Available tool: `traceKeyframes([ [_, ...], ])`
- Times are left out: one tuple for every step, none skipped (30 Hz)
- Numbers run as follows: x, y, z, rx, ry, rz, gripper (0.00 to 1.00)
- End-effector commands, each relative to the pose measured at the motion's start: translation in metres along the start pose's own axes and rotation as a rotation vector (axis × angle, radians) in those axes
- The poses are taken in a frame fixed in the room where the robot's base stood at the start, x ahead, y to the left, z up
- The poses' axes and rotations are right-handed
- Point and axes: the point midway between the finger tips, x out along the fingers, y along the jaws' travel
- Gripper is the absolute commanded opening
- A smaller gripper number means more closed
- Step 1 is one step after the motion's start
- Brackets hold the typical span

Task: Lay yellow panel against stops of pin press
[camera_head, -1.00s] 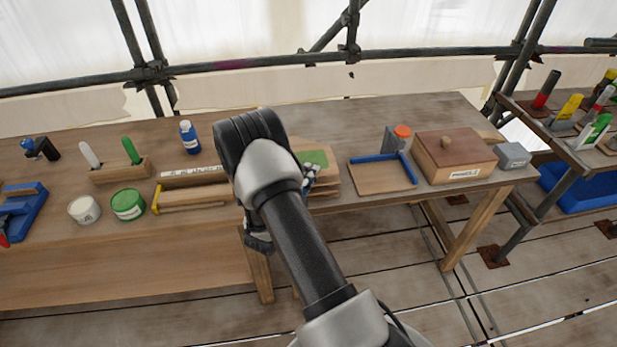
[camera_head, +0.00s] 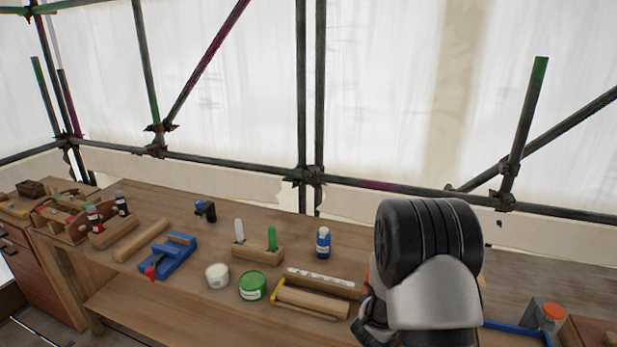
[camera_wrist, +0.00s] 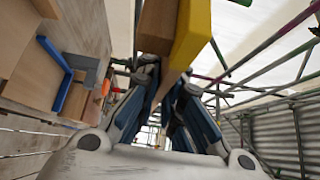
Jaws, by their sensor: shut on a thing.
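The yellow panel (camera_wrist: 192,30) shows at the top of the wrist view, with a brown wooden face beside its yellow one. My gripper (camera_wrist: 168,78) is shut on the yellow panel and holds it up off the bench. In the head view my own arm hides the panel. What appears to be the pin press is a wooden board with blue stops (camera_head: 515,328) and a grey block with an orange top (camera_head: 552,312), at the lower right of the head view. Its blue stops also show at the left of the wrist view (camera_wrist: 63,78), apart from the panel.
The bench holds a green tin (camera_head: 253,286), a white tub (camera_head: 217,276), a blue bottle (camera_head: 323,243), a blue clamp-like tool (camera_head: 170,256) and a wooden piece with a yellow end (camera_head: 312,300). Scaffold tubes (camera_head: 310,174) stand behind the bench.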

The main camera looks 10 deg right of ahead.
Motion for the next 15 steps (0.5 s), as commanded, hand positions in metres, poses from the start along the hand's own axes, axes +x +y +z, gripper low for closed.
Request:
traceKeyframes([
  [-0.001,-0.001,0.003,0.001,-0.011,-0.002,0.0],
  [-0.003,-0.002,0.006,0.002,-0.023,-0.003,0.0],
  [-0.005,-0.004,0.012,0.003,-0.049,-0.005,0.0],
  [-0.009,-0.006,0.018,0.004,-0.075,-0.007,0.0],
  [-0.012,-0.009,0.026,0.005,-0.108,-0.01,0.0],
  [-0.019,-0.013,0.038,0.007,-0.159,-0.014,0.0],
  [-0.025,-0.016,0.049,0.007,-0.205,-0.017,0.0],
  [-0.033,-0.02,0.061,0.009,-0.257,-0.02,0.0],
  [-0.046,-0.025,0.076,0.01,-0.331,-0.023,0.0],
  [-0.056,-0.028,0.089,0.011,-0.39,-0.025,0.0],
  [-0.068,-0.032,0.102,0.012,-0.451,-0.027,0.0],
  [-0.085,-0.036,0.117,0.013,-0.531,-0.027,0.0],
  [-0.098,-0.039,0.128,0.013,-0.591,-0.027,0.0],
  [-0.112,-0.042,0.138,0.014,-0.65,-0.026,0.0],
  [-0.13,-0.045,0.15,0.013,-0.725,-0.025,0.0],
])
